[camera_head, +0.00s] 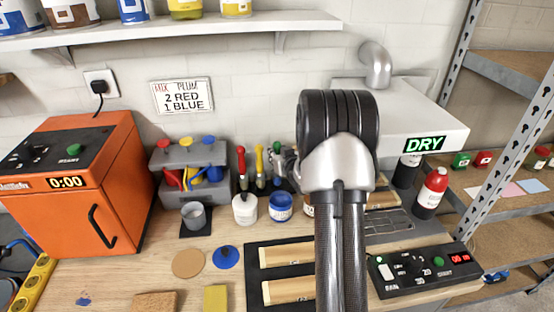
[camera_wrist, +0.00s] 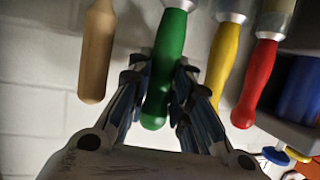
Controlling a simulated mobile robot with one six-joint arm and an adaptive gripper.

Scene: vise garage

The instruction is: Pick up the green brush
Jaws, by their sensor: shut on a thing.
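The green brush (camera_wrist: 171,38) shows in the wrist view as a green handle with a metal collar at the top edge of the picture. My gripper (camera_wrist: 160,76) has its two dark fingers closed on the handle near its rounded end. In the head view a small part of the green handle (camera_head: 277,147) shows at the left of my arm, with part of my gripper (camera_head: 286,160) beside it. The bristles are out of the wrist view, and my arm covers much of that area in the head view.
A yellow brush (camera_wrist: 223,65) and a red brush (camera_wrist: 258,80) are close on one side, a wooden handle (camera_wrist: 97,50) on the other. Below are a white jar (camera_head: 245,210) and a blue jar (camera_head: 281,208). A shelf (camera_head: 200,32) runs above.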

